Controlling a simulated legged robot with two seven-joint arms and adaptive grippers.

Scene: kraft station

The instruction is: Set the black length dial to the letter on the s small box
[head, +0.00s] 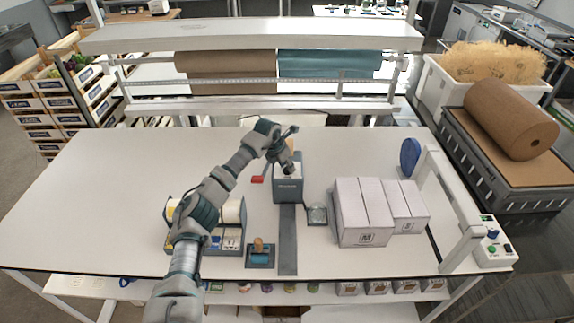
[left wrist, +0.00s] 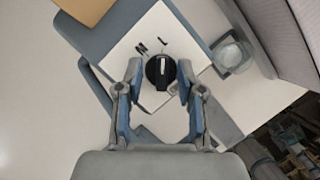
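The black length dial (left wrist: 160,72) sits on the white top of a grey dispenser (head: 288,190). Its white mark points up in the left wrist view, toward the printed L; an M is printed to the left of it. Any other letter is hidden. My left gripper (left wrist: 160,68) is open, with one finger on each side of the dial and a narrow gap visible. In the head view my left gripper (head: 287,168) hides the dial. My right gripper is out of view.
A grey strip (head: 288,240) runs from the dispenser to the table's front edge. A clear glass dish (head: 317,213) stands right of it, a stamp on a pad (head: 260,252) left. A red item (head: 257,179) lies nearby. The table's left side is clear.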

